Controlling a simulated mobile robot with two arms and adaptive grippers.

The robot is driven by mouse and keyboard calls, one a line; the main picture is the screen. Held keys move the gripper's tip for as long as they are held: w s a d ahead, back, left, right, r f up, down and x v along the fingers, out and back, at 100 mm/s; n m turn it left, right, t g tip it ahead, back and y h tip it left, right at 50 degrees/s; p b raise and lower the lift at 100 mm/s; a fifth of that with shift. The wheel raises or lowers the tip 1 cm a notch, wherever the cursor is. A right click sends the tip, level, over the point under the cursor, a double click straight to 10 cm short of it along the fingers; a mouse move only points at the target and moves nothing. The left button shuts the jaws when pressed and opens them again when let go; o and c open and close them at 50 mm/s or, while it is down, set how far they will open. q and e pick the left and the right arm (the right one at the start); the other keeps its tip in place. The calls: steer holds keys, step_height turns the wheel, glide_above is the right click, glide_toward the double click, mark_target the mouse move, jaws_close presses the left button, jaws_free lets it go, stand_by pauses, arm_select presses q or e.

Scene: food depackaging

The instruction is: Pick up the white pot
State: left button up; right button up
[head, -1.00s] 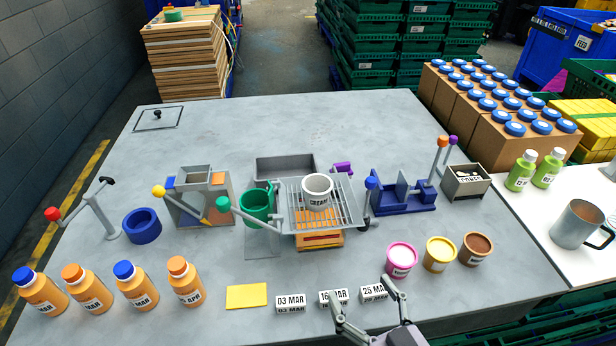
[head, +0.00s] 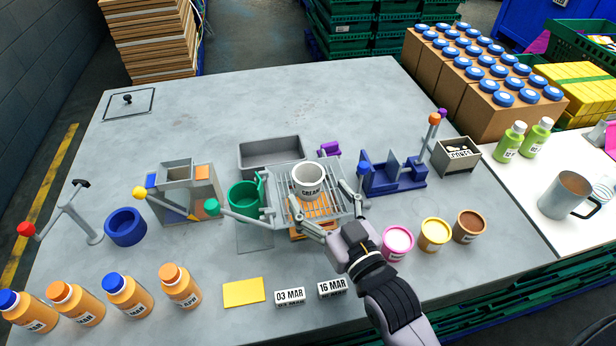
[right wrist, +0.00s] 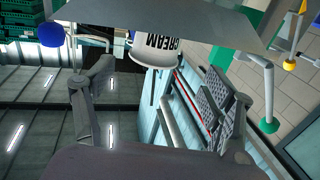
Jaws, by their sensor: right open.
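The white pot (head: 308,180), marked CREAM, stands upright on a wire rack (head: 282,208) at the middle of the table. It also shows in the right wrist view (right wrist: 153,48), between the fingers and partly cut off by a flat grey shape above. My right gripper (head: 321,194) is open and empty. Its two fingers point at the pot from the near side, spread left and right over the rack's front part. I cannot tell whether either finger touches the pot. My left gripper is not in view.
A green cup (head: 243,197) with a green-knobbed lever stands just left of the rack. A blue fixture (head: 395,182) stands to the right. Pink (head: 397,243), yellow (head: 434,234) and brown (head: 469,226) pots sit right of my arm. A grey tray (head: 268,150) lies behind.

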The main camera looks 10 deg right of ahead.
mark_target(308, 172)
steer(key=shift+x, duration=1.15)
steer(key=x, duration=0.1)
steer(key=p+x, duration=0.1)
steer(key=x, duration=0.1)
steer(key=p+x, duration=0.1)
steer(key=shift+w+d+r, duration=0.2)
steer(key=shift+w+d, duration=0.05)
steer(key=shift+d, duration=0.05)
steer(key=shift+w+a+f+p, duration=0.1)
steer(key=shift+w+p, duration=0.2)
steer(key=shift+w, duration=0.05)
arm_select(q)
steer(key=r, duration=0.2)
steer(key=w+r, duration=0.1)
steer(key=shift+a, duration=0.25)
arm_select(e)
steer(key=shift+s, duration=0.1)
steer(key=shift+c, duration=0.8)
steer(key=c, duration=1.2)
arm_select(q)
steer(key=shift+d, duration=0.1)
arm_select(e)
steer(key=shift+c, duration=0.2)
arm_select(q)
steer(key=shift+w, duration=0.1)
